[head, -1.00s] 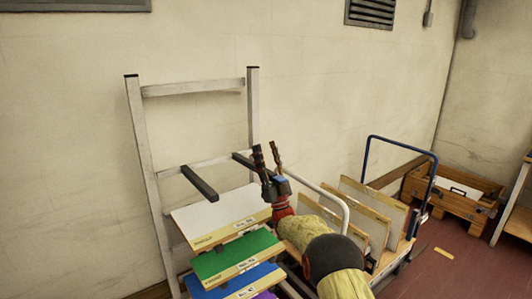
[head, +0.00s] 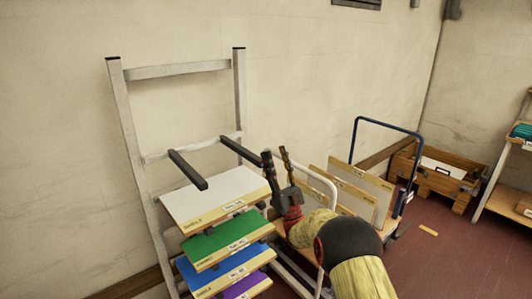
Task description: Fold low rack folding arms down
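The low rack (head: 126,118) is a pale metal frame against the wall. Two dark folding arms stick out from its middle crossbar: the left folding arm (head: 188,170) and the right folding arm (head: 241,152). Both stand out roughly level, above a white board (head: 216,191). My gripper (head: 277,162) is to the right of the right folding arm, fingers pointing up and spread with a gap between them. It looks empty. In the picture its left finger is close to the right arm's tip; I cannot tell whether they touch.
Below the white board, the rack carries green (head: 222,239), blue (head: 222,268) and purple (head: 246,288) boards. A cart (head: 415,140) with a blue handle and upright boards stands at right. A wooden crate (head: 468,186) and a shelf (head: 493,203) are farther right. Red floor (head: 425,262) lies open between.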

